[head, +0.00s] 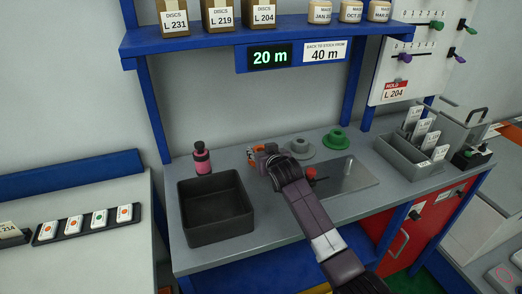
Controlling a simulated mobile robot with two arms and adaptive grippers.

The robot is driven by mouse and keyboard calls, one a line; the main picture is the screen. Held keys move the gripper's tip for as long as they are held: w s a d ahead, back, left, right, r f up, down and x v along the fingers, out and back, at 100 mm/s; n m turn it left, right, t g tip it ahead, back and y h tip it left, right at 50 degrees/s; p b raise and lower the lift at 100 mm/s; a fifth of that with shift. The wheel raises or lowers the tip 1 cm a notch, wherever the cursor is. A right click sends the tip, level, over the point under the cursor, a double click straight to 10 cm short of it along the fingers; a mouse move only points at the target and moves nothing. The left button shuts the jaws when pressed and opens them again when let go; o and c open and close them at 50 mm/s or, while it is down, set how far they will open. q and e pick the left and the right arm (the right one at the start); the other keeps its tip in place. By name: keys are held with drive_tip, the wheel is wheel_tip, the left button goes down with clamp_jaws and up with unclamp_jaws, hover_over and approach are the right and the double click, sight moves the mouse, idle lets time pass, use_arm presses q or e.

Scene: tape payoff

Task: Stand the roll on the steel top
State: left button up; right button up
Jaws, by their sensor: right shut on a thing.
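My right gripper (266,158) reaches in from the lower right and is low over the back middle of the bench. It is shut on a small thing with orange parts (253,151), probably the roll. The gripper hides most of it, so its shape, its tilt and whether it touches the bench cannot be told. A shiny steel plate (348,180) lies on the grey bench top (275,221), right of the gripper. A small red part (311,173) shows at the plate's left side, beside my arm. My left gripper is out of view.
A grey round piece (301,148) and a green one (336,138) stand behind the plate. A black bin (216,211) and a pink bottle (202,158) are to the left. A grey card tray (410,153) stands at right. A blue shelf (200,42) hangs above.

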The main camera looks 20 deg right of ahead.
drive_tip(key=o, duration=1.2)
drive_tip(key=shift+f, duration=0.1)
drive_tip(key=shift+o, duration=0.2)
drive_tip(key=shift+s+r, duration=0.1)
drive_tip(key=shift+r, duration=0.1)
drive_tip(key=v, duration=1.1)
drive_tip(key=shift+s+r, duration=0.1)
drive_tip(key=shift+s, duration=0.3)
